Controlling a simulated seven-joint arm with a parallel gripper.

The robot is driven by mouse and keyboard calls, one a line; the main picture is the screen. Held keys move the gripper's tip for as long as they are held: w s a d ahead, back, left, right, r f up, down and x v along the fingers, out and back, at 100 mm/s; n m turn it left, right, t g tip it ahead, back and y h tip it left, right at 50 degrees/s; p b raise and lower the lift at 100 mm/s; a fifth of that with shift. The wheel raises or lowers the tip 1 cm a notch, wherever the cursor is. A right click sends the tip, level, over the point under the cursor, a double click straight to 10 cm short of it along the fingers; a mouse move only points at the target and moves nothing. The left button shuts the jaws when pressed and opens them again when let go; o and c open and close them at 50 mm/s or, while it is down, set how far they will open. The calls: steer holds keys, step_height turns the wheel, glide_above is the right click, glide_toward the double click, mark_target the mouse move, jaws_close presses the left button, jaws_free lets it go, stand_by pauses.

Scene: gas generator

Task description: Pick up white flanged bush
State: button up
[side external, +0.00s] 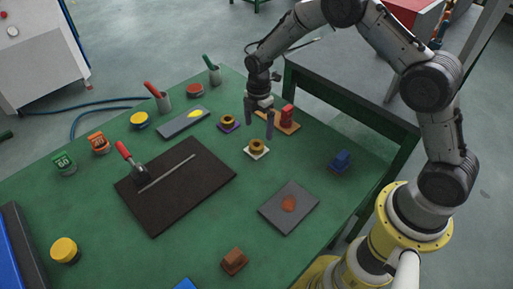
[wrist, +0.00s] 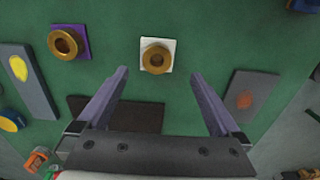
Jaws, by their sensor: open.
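The flanged bush with the white square base (side external: 257,153) sits on the green table, with a brass-coloured round collar on top. It also shows in the wrist view (wrist: 168,45), beyond and between the fingertips. My gripper (side external: 260,128) is open and empty above the table, just behind and above this bush in the side view. Its two fingers (wrist: 158,75) are spread wide in the wrist view, and the bush is apart from both. A similar brass bush with a purple base (side external: 229,123) sits to the left; it also shows in the wrist view (wrist: 66,42).
A red part on an orange plate (side external: 287,117) stands close to my gripper. A grey plate with an orange patch (side external: 289,207), a blue block (side external: 341,160), a grey plate with a yellow patch (side external: 184,121) and a dark board (side external: 176,185) surround it. Green table is clear between them.

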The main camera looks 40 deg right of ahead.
mark_target(256, 144)
steer(key=f, duration=0.9)
steer(key=shift+w+a, duration=0.25)
steer(key=shift+r, duration=0.1)
jaws_close()
